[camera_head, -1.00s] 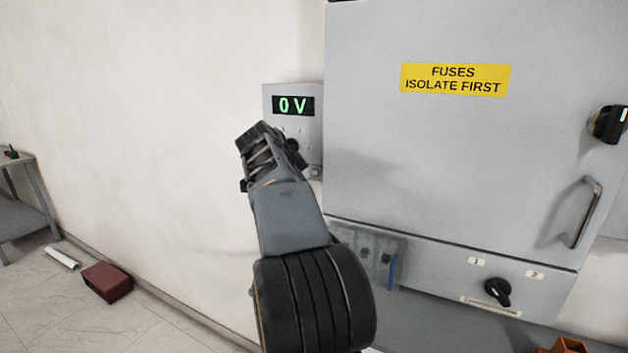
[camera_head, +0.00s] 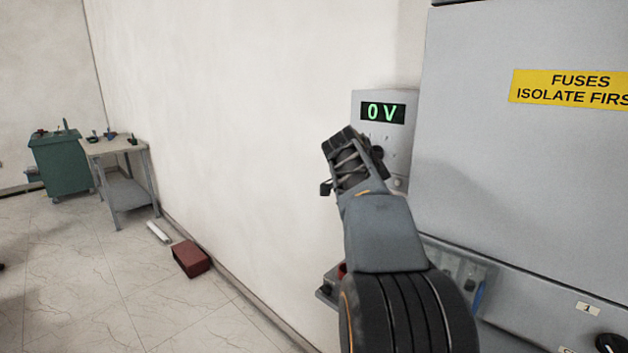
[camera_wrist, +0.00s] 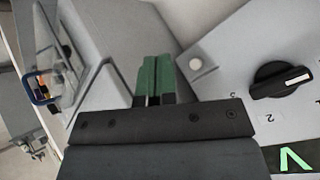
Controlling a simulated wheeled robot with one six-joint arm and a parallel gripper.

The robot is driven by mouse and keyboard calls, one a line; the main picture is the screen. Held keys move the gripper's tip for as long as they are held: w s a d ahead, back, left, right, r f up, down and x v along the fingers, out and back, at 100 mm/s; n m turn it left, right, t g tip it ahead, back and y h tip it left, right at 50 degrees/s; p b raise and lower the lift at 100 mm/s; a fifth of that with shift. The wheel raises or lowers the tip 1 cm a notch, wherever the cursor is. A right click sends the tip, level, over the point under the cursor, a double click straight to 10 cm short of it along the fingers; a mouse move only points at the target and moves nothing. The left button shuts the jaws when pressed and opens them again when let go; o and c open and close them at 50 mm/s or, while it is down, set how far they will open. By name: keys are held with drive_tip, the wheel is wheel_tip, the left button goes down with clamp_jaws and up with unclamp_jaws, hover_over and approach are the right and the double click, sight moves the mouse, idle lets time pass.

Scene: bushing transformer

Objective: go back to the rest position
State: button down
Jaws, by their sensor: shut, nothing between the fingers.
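My gripper (camera_head: 348,158) is raised on my arm in front of the white wall and the small grey meter box (camera_head: 386,106), which reads 0 V. In the camera_wrist view my gripper (camera_wrist: 154,68) has its two green fingertips together with nothing between them. That view also shows a black rotary knob (camera_wrist: 281,79) beside a label "2" and part of the green display (camera_wrist: 292,159). The fingers appear apart from the knob. In the camera_head view my arm partly hides the meter's lower left.
A large grey cabinet (camera_head: 500,170) with a yellow fuse label (camera_head: 575,89) stands at right. A red-brown box (camera_head: 190,259) and a white roll (camera_head: 158,232) lie on the floor. A grey table (camera_head: 118,150) and green cabinet (camera_head: 62,162) stand far left.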

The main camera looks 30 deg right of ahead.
drive_tip(key=a+f+n+t+y, duration=0.1)
drive_tip(key=a+f+n+y, duration=0.3)
drive_tip(key=a+f+n, duration=0.7)
drive_tip(key=s+a+f+n+y, duration=0.1)
drive_tip(key=s+a+f+n, duration=0.2)
drive_tip(key=a, duration=0.4)
drive_tip(key=s+a+f+n+t+y, duration=0.1)
drive_tip(key=s+a+f+n+y, duration=0.1)
drive_tip(key=s+a+f+n, duration=0.2)
drive_tip(key=s+a+f+n+y, duration=0.1)
drive_tip(key=s+a+f+n, duration=0.2)
drive_tip(key=a+n, duration=0.3)
drive_tip(key=a+f, duration=0.1)
drive_tip(key=a, duration=0.3)
drive_tip(key=shift+s+a+f+t+y, duration=0.2)
drive_tip(key=shift+s+t+y, duration=0.1)
drive_tip(key=shift+y, duration=0.1)
drive_tip(key=shift+d, duration=0.1)
